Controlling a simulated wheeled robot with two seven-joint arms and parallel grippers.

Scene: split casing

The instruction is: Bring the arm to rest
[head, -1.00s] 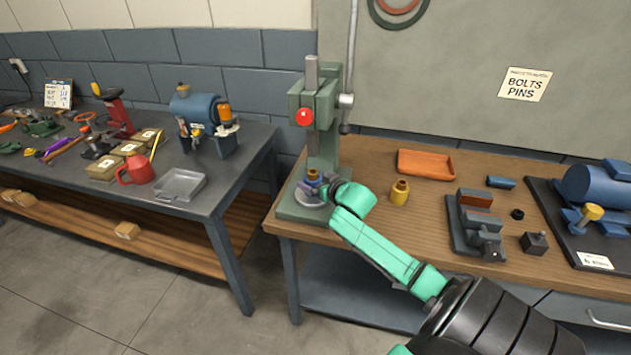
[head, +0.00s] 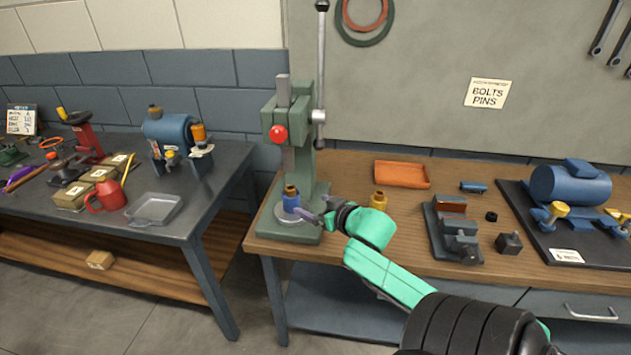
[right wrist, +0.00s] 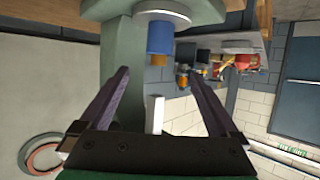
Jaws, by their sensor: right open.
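My right gripper (head: 318,215) is open and empty, just to the right of the arbor press (head: 300,165). A blue cylindrical part (head: 291,204) with a brass-coloured piece (head: 291,190) on top stands upright on the round plate of the press, left of my fingertips and apart from them. In the right wrist view the fingers (right wrist: 160,98) are spread wide with nothing between them. The blue part (right wrist: 160,38) shows beyond them there, upside down. My left gripper is not in view.
A brass-coloured bushing (head: 379,201) stands behind my right wrist. An orange tray (head: 402,174), a vise (head: 452,230), a dark block (head: 508,243) and a blue motor (head: 568,184) are on the wooden bench. A grey table (head: 215,185) with several tools stands at left.

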